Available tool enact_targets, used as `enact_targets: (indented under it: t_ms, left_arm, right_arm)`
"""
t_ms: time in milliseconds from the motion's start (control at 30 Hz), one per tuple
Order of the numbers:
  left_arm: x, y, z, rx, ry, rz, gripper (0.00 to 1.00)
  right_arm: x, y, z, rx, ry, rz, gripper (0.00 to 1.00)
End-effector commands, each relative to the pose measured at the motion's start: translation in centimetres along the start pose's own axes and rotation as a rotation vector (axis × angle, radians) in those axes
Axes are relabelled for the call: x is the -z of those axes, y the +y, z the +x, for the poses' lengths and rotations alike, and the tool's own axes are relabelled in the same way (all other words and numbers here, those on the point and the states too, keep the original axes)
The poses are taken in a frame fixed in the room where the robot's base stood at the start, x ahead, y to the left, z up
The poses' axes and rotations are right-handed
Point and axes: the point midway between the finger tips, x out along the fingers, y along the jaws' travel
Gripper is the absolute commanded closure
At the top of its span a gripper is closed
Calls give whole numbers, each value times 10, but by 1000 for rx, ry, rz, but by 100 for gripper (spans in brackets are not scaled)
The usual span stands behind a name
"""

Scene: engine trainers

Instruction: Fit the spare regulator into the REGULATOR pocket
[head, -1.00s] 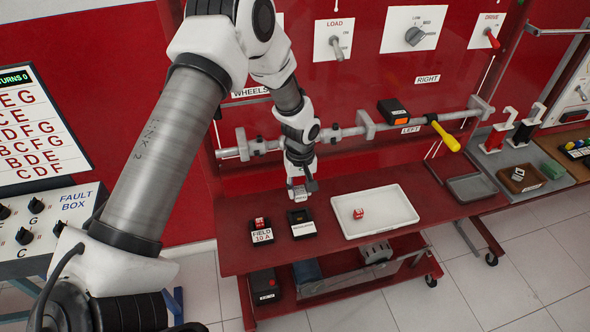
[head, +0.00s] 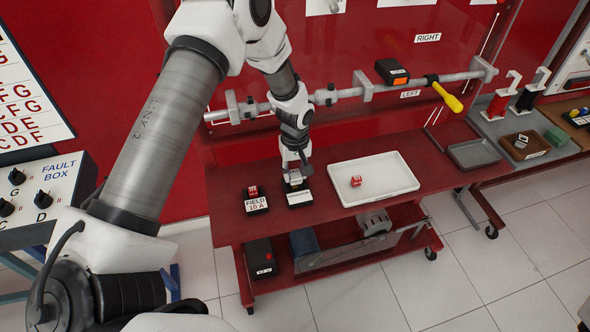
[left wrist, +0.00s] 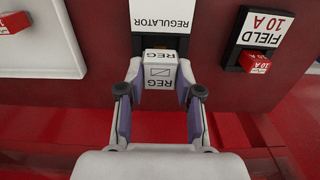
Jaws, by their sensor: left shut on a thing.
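The spare regulator, a white block marked REG (left wrist: 160,72), is between the fingers of my left gripper (left wrist: 160,92), which is shut on it. In the head view my left gripper (head: 296,180) points down at the black REGULATOR pocket (head: 299,198) on the red bench. In the left wrist view the pocket's white REGULATOR label (left wrist: 165,14) and a strip of its black body (left wrist: 168,46) show just beyond the block. The block and gripper hide the pocket's opening, so I cannot tell how deep the block sits. My right gripper is not in view.
The FIELD 10 A holder (head: 256,204) with a red block (head: 253,191) stands just left of the pocket. A white tray (head: 395,190) with a red block (head: 356,181) lies to the right. A grey rail (head: 345,93) runs behind.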

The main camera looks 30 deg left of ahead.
Motion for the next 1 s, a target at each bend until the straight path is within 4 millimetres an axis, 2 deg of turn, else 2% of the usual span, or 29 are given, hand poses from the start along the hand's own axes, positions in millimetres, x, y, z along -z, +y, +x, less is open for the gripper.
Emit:
enact_targets:
  t_ms: [1000]
  left_arm:
    - [0, 0, -1, 0, 0, 0, 100]
  right_arm:
    - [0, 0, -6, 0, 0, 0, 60]
